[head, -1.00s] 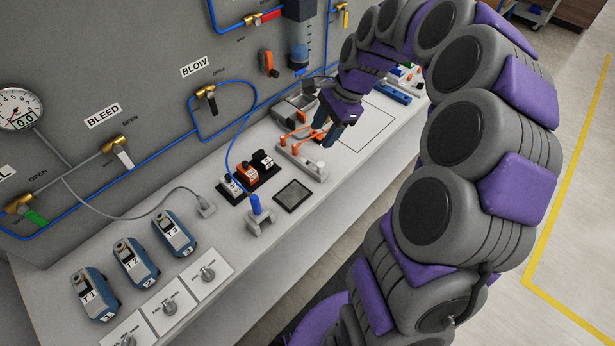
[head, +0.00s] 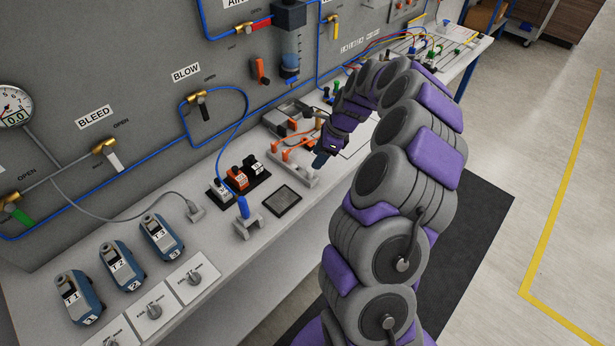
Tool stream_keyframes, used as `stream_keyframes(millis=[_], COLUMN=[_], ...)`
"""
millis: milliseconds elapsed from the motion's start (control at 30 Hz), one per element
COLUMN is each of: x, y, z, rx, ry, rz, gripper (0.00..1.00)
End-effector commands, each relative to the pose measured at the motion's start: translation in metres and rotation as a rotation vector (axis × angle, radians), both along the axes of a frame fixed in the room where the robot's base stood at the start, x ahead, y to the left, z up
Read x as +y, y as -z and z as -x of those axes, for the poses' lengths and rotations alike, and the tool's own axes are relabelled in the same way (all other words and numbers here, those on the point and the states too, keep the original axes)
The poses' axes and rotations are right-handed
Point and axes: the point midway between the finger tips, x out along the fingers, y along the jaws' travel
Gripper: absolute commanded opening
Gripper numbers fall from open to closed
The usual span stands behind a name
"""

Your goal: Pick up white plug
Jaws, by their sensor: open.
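My gripper (head: 320,160), with dark blue-grey fingers pointing down, hangs over the right end of a light grey plug holder (head: 300,180) on the bench. The fingers are small and partly overlapped in this view. Nothing can be seen held in them. Orange plugs (head: 284,155) stand on the left part of the holder. I cannot make out a white plug clearly; the holder's right end is partly covered by my gripper. A white-topped block (head: 220,190) stands at the left of a black base, beside an orange one and a black one.
A dark square pad (head: 282,199) lies nearby. Blue testers (head: 160,238) and knob panels (head: 192,277) fill the near left. A grey wall panel (head: 140,80) with hoses and valves borders the bench.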

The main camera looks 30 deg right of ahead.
Motion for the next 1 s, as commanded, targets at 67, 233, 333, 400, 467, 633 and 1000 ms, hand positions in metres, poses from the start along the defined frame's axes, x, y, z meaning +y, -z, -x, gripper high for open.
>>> stream_keyframes(millis=[67,233,333,400,467,633,1000], x=[0.004,0.010,0.013,0.016,0.019,0.026,0.028], y=[0.014,0.025,0.027,0.031,0.037,0.061,0.073], z=[-0.003,-0.006,-0.006,-0.007,-0.008,-0.013,-0.016], rx=[0.000,-0.003,-0.003,-0.002,-0.003,-0.002,-0.004], ry=[0.000,0.000,-0.001,-0.002,-0.003,-0.001,0.000], rz=[-0.001,0.003,0.006,0.006,0.006,0.002,0.004], gripper=[0.50,0.50,0.50,0.50,0.50,0.50,0.49])
